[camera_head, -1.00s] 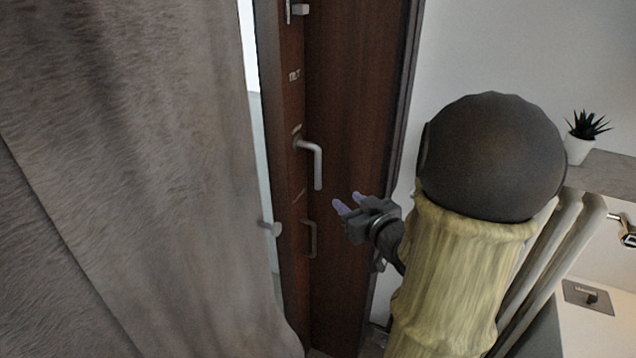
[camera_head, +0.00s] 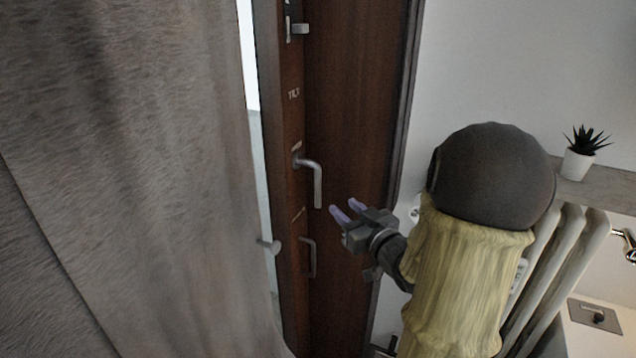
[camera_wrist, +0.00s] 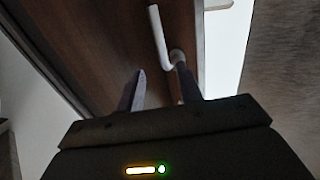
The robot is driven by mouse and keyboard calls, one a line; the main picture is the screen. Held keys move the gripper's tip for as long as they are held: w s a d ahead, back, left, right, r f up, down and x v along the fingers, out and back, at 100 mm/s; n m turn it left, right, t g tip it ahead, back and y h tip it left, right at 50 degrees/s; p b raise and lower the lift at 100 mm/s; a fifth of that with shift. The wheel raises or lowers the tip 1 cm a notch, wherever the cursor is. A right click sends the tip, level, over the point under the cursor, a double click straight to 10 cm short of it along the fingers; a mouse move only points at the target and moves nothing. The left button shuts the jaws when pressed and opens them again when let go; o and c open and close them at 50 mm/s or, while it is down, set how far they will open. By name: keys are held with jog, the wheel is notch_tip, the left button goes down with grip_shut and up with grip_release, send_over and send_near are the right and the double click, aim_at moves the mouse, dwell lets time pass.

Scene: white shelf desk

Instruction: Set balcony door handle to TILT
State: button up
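The balcony door (camera_head: 350,120) is dark brown wood. Its silver L-shaped handle (camera_head: 317,180) sticks out from the door edge, and its grip hangs downward. The label TILT (camera_head: 294,94) is on the door edge above the handle. My gripper (camera_head: 345,211) is just right of and below the handle's lower end, apart from it in the head view. Its two purplish fingers are spread and nothing is between them. In the wrist view the handle (camera_wrist: 157,38) lies ahead of the open fingers (camera_wrist: 162,85); the right finger partly overlaps its base.
A grey-brown curtain (camera_head: 140,180) fills the left side. A second, fixed pull (camera_head: 311,258) sits lower on the door, and a metal fitting (camera_head: 299,28) sits higher. A radiator (camera_head: 560,260) and a shelf with a potted plant (camera_head: 578,160) stand at right.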

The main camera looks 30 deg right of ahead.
aim_at(320, 186)
jog(key=w, duration=0.8)
jog(key=w+a+p, duration=0.1)
jog(key=w, duration=0.4)
grip_shut()
